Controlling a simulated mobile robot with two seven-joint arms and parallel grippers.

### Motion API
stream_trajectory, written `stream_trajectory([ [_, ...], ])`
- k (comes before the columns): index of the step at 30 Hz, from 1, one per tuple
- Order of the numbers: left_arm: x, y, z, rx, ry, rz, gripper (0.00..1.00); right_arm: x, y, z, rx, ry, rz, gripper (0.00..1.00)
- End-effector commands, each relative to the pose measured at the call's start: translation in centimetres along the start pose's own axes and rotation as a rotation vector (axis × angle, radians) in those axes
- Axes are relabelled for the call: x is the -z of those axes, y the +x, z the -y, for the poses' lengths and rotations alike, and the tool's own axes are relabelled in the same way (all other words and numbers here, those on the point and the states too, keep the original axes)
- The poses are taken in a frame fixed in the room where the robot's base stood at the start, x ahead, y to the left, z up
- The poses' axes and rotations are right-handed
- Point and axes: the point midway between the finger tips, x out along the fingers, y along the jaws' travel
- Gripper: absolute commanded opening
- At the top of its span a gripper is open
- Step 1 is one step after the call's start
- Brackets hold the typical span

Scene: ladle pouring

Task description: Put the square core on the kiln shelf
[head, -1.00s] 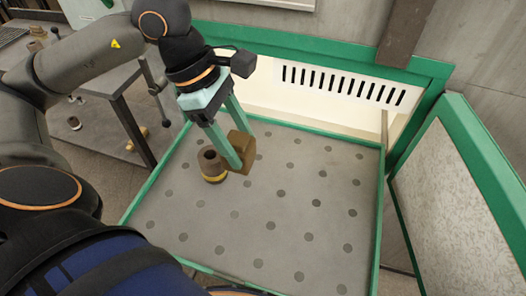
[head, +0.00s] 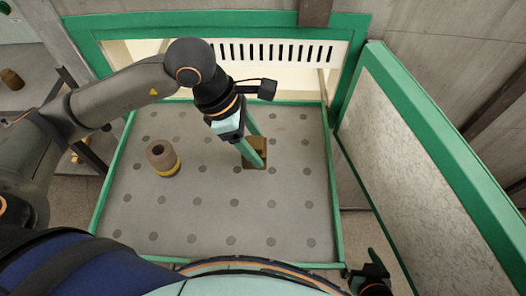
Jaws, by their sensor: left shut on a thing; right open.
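The square core (head: 248,163) is a brown block in the head view, right of the middle of the kiln shelf. My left gripper (head: 259,160) is shut on it, with its fingers reaching down from the upper left and hiding part of it. The kiln shelf (head: 222,218) is a grey plate with dark round spots and a green frame. I cannot tell whether the core touches the shelf or hangs just above it. My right gripper (head: 372,280) is open at the bottom right, outside the shelf's frame, and only partly in view.
A round brown core (head: 162,158) with a hole on top and a yellow band stands on the shelf to the left. An open green-framed door (head: 420,150) flanks the right side. A slotted white panel (head: 270,52) is behind. The shelf's front is clear.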

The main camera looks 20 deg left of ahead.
Motion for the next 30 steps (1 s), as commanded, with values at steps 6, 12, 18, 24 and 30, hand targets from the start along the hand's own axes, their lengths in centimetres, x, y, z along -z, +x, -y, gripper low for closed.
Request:
stream_trajectory([
  [6,-0.6,1.8,-0.2,0.002,0.000,0.001,0.00,0.1,-0.1,0.0,0.000,0.000,0.001,1.00],
  [12,0.2,4.5,-0.2,0.003,-0.003,-0.001,0.00,0.5,-0.5,0.1,0.000,0.000,0.001,1.00],
  [18,0.4,5.3,-0.3,-0.001,0.000,0.001,0.00,0.5,-0.5,0.1,0.000,0.001,0.001,1.00],
  [24,0.5,5.4,-0.3,-0.001,0.000,0.001,0.00,0.4,-0.3,0.1,0.000,0.001,0.001,1.00],
  [30,0.5,5.4,-0.3,0.000,0.000,0.000,0.76,0.3,-0.3,0.1,0.001,0.001,0.001,1.00],
])
